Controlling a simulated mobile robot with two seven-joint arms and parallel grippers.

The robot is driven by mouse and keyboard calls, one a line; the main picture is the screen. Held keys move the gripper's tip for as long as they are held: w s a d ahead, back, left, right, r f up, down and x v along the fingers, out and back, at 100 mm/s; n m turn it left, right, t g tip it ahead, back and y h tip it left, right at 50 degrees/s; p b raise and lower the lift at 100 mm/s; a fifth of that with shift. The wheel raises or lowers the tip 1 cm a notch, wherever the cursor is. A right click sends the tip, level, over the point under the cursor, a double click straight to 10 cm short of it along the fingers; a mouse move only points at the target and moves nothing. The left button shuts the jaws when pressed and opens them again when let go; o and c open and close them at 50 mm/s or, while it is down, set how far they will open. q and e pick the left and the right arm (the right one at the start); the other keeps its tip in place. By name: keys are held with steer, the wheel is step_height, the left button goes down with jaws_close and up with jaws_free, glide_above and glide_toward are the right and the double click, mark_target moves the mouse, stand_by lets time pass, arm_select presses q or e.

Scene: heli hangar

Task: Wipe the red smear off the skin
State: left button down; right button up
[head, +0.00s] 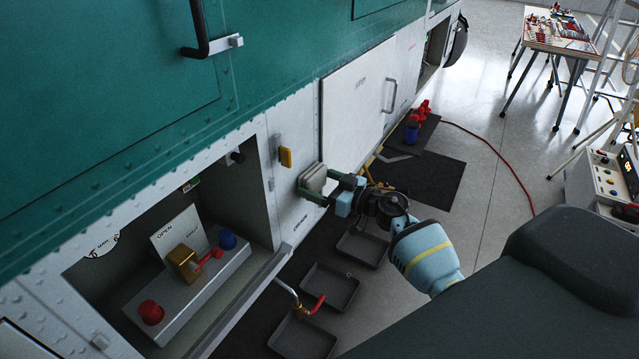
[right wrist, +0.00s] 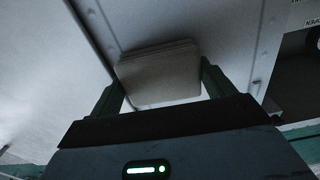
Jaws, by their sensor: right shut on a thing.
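My right gripper (head: 318,186) is shut on a pale grey folded pad (head: 313,176). It holds the pad at the white lower skin (head: 292,208) of the aircraft, between the open bay and the closed white door. In the right wrist view the pad (right wrist: 158,72) sits between the two dark green fingers, close to the panel seam. The pad looks to be against the skin, but I cannot tell for sure that it touches. I see no red smear in either view; the pad and gripper cover part of the skin. My left gripper is out of view.
The open bay holds a box (head: 205,283) with red and blue knobs. A white door (head: 368,105) with a handle stands right of the pad. Dark trays (head: 330,287) and a mat (head: 425,178) lie below. A tool table (head: 560,42) stands far right.

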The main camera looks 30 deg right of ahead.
mark_target(289, 196)
steer(key=shift+s+a, duration=0.45)
steer(key=shift+a, duration=0.35)
steer(key=shift+s+a, duration=0.45)
steer(key=shift+a, duration=0.35)
steer(key=shift+s+a+f, duration=0.1)
steer(key=shift+s+a, duration=0.4)
steer(key=shift+a, duration=0.35)
steer(key=shift+s+a, duration=0.5)
steer(key=shift+a, duration=0.3)
steer(key=shift+d, duration=0.1)
steer(key=v, duration=0.6)
steer(key=v, duration=0.3)
